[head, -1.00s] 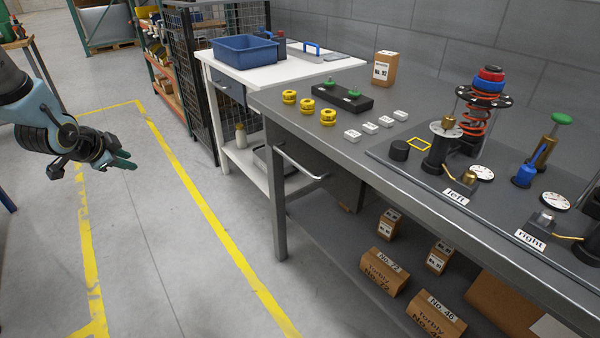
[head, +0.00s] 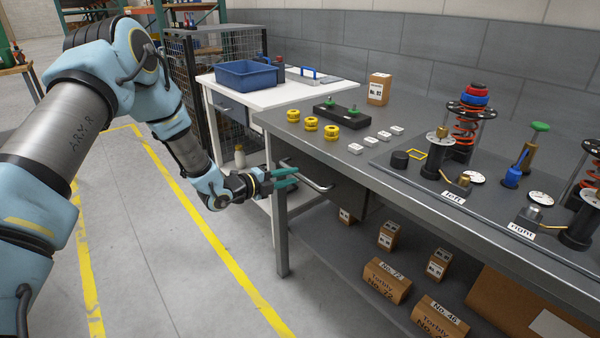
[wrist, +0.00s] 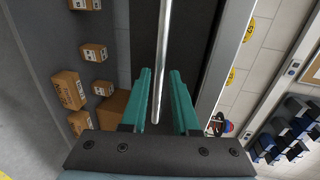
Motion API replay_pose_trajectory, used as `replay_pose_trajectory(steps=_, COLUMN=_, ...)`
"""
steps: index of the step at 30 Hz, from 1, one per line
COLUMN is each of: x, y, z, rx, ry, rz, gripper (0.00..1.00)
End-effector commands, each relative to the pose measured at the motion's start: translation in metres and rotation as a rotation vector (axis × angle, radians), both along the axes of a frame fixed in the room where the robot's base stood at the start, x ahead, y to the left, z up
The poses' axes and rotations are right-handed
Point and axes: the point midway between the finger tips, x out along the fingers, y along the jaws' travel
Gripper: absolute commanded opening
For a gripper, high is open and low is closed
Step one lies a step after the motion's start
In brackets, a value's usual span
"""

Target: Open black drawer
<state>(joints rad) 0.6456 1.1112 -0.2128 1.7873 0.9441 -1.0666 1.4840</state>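The black drawer (head: 345,190) sits under the left part of the grey workbench, and its dark front shows in the wrist view (wrist: 187,45). It looks closed. Its silver bar handle (head: 322,187) stands out from the front. In the wrist view the handle (wrist: 163,50) runs lengthwise between my two teal fingers. My gripper (head: 286,177) is at the handle's left part. In the wrist view my gripper (wrist: 164,95) is open, with a gap on both sides of the bar. The fingers partly hide the handle in the head view.
The grey workbench (head: 440,185) carries yellow parts (head: 311,124), white blocks and strut assemblies. Its left leg (head: 281,235) stands close below my gripper. Cardboard boxes (head: 386,280) lie on the lower shelf. A white table (head: 285,95) with a blue bin (head: 246,74) stands behind. The floor at left is clear.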

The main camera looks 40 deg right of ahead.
Motion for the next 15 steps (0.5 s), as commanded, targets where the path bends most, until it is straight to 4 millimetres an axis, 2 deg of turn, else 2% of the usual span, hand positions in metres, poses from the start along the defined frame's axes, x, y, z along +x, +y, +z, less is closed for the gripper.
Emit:
replay_pose_trajectory(steps=3, x=-0.001, y=-0.019, z=-0.003, rx=0.000, ry=0.000, rz=0.000, gripper=0.29)
replay_pose_trajectory(steps=6, x=-0.002, y=-0.030, z=-0.006, rx=0.001, ry=0.001, rz=0.000, gripper=0.29)
replay_pose_trajectory(steps=15, x=-0.002, y=-0.040, z=-0.009, rx=0.002, ry=0.001, rz=0.002, gripper=0.29)
